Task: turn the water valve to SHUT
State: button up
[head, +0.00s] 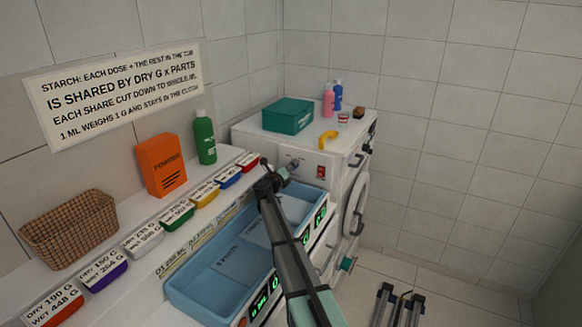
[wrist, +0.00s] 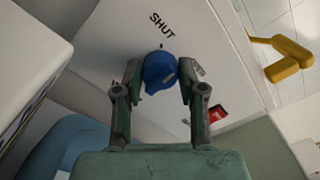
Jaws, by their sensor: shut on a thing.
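The water valve is a blue knob (wrist: 160,70) on a white panel (wrist: 125,45) in the wrist view. The word SHUT (wrist: 162,25) is printed above it, with a small dark tick between. A second label (wrist: 200,71) beside the right finger is partly hidden and cannot be read. My gripper (wrist: 159,78) is shut on the knob, one finger against each side. In the head view my gripper (head: 290,166) is at the side panel of the washing machine (head: 335,165); the knob is hidden there.
A red switch (wrist: 217,113) sits near the right finger. A yellow object (head: 328,140), a green box (head: 288,115) and bottles (head: 328,100) stand on the machine. A blue tub (head: 225,270) lies below my arm. Labelled bins (head: 178,215) line the shelf.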

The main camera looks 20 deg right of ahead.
jog(key=n+p, duration=0.1)
jog(key=n, duration=0.3)
jog(key=shift+w+r+n+p, duration=0.1)
jog(key=shift+n+p, duration=0.25)
jog(key=shift+n, duration=0.05)
dwell(0.4)
jog(key=o, duration=1.1)
